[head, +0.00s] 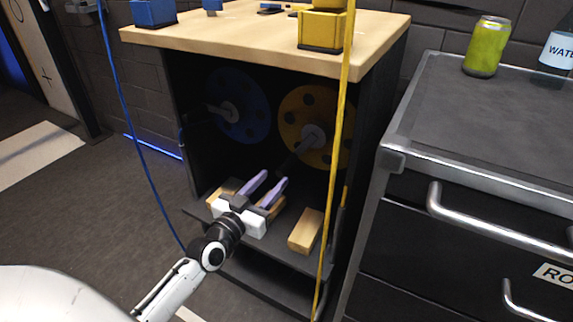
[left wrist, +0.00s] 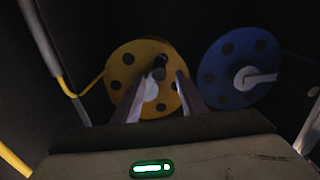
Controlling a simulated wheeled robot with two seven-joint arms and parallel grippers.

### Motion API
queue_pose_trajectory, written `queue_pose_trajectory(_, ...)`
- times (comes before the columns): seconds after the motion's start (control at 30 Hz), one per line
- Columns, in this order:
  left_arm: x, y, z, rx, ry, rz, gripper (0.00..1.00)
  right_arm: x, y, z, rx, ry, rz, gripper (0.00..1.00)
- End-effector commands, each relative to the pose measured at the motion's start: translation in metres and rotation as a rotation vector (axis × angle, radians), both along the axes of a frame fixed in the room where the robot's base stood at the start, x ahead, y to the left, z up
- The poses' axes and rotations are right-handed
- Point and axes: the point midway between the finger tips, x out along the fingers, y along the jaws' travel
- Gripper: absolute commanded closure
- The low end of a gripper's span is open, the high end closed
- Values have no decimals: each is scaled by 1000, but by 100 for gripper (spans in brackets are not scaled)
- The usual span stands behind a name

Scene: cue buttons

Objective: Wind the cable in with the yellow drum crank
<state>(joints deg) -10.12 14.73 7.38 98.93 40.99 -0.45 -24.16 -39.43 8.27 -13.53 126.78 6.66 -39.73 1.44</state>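The yellow drum (head: 291,103) stands upright inside the dark cabinet, right of the blue drum (head: 250,98). In the left wrist view the yellow drum (left wrist: 125,62) is left of the blue one. Its crank (head: 312,136) has a grey hub and a dark handle; the crank also shows in the left wrist view (left wrist: 151,90), between my finger lines. The yellow cable (head: 340,130) hangs down in front of the cabinet's right side. My left gripper (head: 273,178) is open with its purple fingers pointing at the drums, below and in front of the crank. It appears empty. My right gripper is out of view.
The wooden tabletop (head: 240,36) overhangs the drums. Wooden blocks (head: 306,231) lie on the cabinet's lower shelf near my left gripper. A blue cable (head: 134,120) hangs at the left. A grey drawer cabinet (head: 480,110) stands close on the right.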

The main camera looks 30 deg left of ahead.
Motion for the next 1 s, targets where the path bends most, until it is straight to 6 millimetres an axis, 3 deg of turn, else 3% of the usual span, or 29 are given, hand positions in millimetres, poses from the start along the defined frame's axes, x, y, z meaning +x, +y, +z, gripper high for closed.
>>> queue_pose_trajectory(0.2, 43, 3, -1, -2, -4, 0, 61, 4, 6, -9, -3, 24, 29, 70)
queue_pose_trajectory(0.4, 72, 5, -1, 0, -2, -1, 61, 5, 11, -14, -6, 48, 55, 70)
queue_pose_trajectory(0.6, 84, 5, -1, 0, 1, -2, 61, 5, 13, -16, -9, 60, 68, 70)
queue_pose_trajectory(0.87, 85, 5, 0, 1, 1, -2, 61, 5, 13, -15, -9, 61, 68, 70)
queue_pose_trajectory(1.0, 85, 5, 0, 1, 1, -2, 85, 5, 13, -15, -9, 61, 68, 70)
